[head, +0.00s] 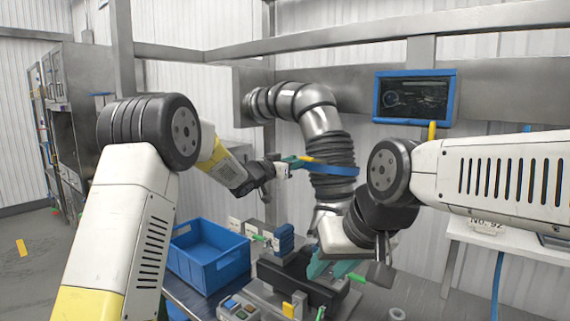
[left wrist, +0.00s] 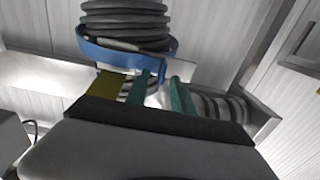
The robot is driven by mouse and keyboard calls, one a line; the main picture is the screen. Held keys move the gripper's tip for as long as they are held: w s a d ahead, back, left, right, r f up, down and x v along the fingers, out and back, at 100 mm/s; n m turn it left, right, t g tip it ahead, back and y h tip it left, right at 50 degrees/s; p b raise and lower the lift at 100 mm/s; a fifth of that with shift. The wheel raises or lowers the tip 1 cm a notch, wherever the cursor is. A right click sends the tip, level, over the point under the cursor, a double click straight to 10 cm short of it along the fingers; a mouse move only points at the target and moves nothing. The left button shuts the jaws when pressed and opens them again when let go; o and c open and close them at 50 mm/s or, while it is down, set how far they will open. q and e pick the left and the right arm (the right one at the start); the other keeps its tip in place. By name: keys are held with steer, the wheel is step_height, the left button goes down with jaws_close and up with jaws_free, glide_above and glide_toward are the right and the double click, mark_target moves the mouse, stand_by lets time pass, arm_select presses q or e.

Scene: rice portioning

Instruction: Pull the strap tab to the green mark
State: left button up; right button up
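A blue strap (head: 335,169) runs around a dark ribbed hose, and it also shows in the left wrist view (left wrist: 120,57). A yellow tab (left wrist: 104,86) is at the strap's left side; it shows in the head view too (head: 308,159). My left gripper (head: 292,162) is at the left of the strap, close to the tab. In the left wrist view its two teal fingers (left wrist: 162,92) stand apart, and the tab lies left of them, partly behind the left finger. I cannot make out a green mark on the strap. My right gripper (head: 330,266) is low over the bench; its opening is unclear.
A blue bin (head: 208,255) stands left on the bench. A button box (head: 238,308) and a dark fixture (head: 300,283) with green handles are at the front. A blue-framed screen (head: 415,97) hangs at the right. Metal pipe (head: 298,100) curves above the hose.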

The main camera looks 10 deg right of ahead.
arm_select(q)
steer(key=shift+c, duration=0.4)
jaws_close()
stand_by(0.9)
